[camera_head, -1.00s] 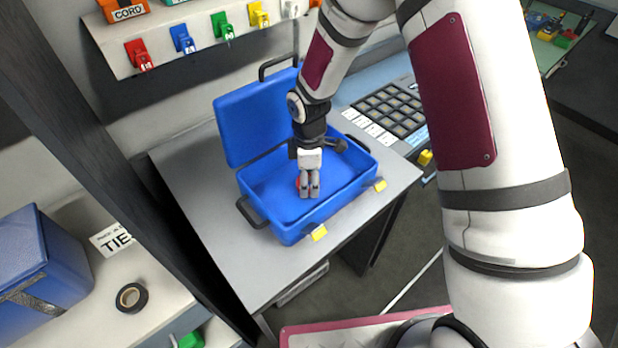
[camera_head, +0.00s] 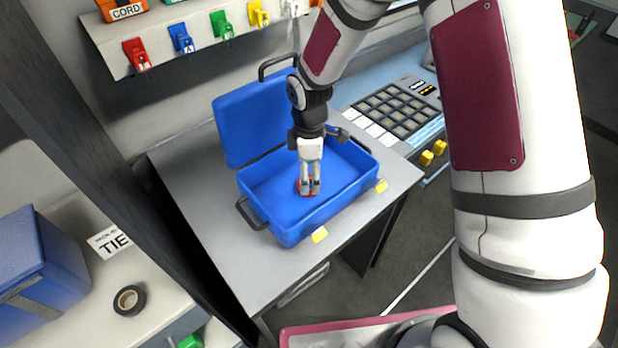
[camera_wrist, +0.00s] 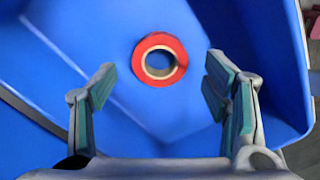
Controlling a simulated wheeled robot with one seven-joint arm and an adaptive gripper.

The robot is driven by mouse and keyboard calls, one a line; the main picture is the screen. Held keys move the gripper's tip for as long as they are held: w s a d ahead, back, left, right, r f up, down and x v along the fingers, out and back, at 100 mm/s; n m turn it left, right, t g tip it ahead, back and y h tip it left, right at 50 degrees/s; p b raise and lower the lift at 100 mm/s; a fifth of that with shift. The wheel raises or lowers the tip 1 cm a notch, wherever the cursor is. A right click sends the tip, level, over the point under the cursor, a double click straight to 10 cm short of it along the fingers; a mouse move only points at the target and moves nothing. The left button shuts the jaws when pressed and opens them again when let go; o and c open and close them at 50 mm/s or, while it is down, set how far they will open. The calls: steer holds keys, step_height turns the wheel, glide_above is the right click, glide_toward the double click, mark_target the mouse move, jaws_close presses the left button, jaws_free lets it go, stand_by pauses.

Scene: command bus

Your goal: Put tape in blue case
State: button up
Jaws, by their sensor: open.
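The blue case (camera_head: 259,220) stands open on a grey table, its lid (camera_head: 244,128) tilted up at the back. A red roll of tape (camera_wrist: 179,73) lies flat on the case floor in the wrist view. In the head view only a little red of it (camera_head: 299,184) shows behind my fingers. My gripper (camera_head: 311,192) points down inside the case's opening. In the wrist view my gripper (camera_wrist: 158,82) is open, with nothing between its fingers, and the tape lies beyond the fingertips, apart from them.
A black tape roll (camera_head: 130,300) lies on the left counter by the TIE label (camera_head: 111,242) and a blue box (camera_head: 38,262). A keypad panel (camera_head: 395,108) is right of the case. Coloured tags hang from a shelf (camera_head: 105,52) behind. The table's left part is bare.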

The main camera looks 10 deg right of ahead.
steer(key=s+d+r+m+t+b, duration=0.1)
steer(key=d+r+m, duration=0.1)
steer(key=r, duration=0.7)
steer(key=s+d+r+m, duration=0.2)
steer(key=r, duration=0.6)
steer(key=s+d+r+m+t, duration=0.2)
steer(key=s+d+r+m, duration=0.2)
steer(key=s, duration=0.5)
steer(key=s+d+r+m+t, duration=0.2)
steer(key=s+d+r+m, duration=0.3)
steer(key=s+r+m, duration=0.4)
steer(key=shift+s+d+r+t, duration=0.2)
steer(key=shift+d+r+t, duration=0.1)
steer(key=shift+r, duration=0.1)
